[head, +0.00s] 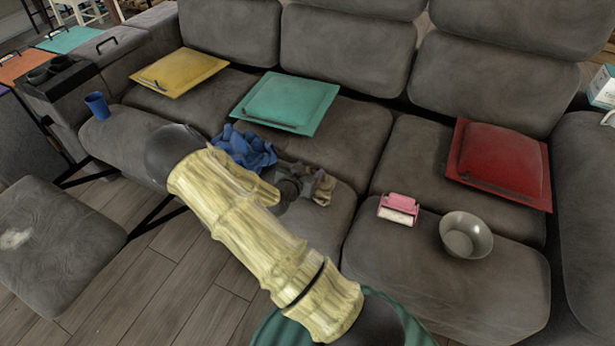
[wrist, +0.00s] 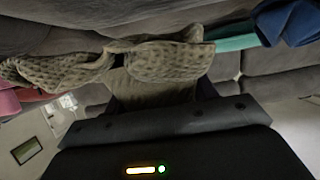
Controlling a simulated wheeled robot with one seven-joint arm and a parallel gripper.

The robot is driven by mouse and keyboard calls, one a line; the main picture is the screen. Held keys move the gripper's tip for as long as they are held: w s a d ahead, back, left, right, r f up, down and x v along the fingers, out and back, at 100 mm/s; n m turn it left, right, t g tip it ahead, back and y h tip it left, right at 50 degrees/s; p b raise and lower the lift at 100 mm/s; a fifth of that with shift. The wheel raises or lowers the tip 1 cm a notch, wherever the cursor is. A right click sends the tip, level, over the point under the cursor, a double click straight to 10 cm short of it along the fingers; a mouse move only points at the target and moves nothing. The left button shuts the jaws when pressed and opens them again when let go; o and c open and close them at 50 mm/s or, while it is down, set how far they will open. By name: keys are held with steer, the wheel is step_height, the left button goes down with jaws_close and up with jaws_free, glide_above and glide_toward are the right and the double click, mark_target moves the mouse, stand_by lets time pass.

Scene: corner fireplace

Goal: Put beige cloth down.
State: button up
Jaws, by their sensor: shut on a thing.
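The beige cloth (head: 322,189) is crumpled and hangs at my gripper (head: 303,182), over the middle seat of the grey sofa (head: 390,150). In the wrist view the beige cloth (wrist: 160,62) is bunched and spreads to the left, across the front of the gripper. My gripper is shut on it, and the fingertips are mostly hidden by the fabric. The cloth is close to the seat; I cannot tell whether it touches it.
A blue cloth (head: 245,148) lies left of the gripper. A teal cushion (head: 286,100), yellow cushion (head: 180,71) and red cushion (head: 500,160) lie behind. A pink-and-white object (head: 399,208) and a bowl (head: 466,235) are at right. A blue cup (head: 97,105) stands at left.

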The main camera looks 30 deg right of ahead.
steer(key=shift+f, duration=1.3)
steer(key=shift+f+b, duration=0.1)
steer(key=shift+b, duration=0.25)
steer(key=o, duration=1)
steer(key=shift+c, duration=0.2)
steer(key=shift+s+a+r, duration=0.1)
steer(key=shift+a+r, duration=0.05)
steer(key=shift+r, duration=0.1)
steer(key=p+v, duration=0.3)
steer(key=v, duration=0.8)
steer(key=shift+s+a+r, duration=0.2)
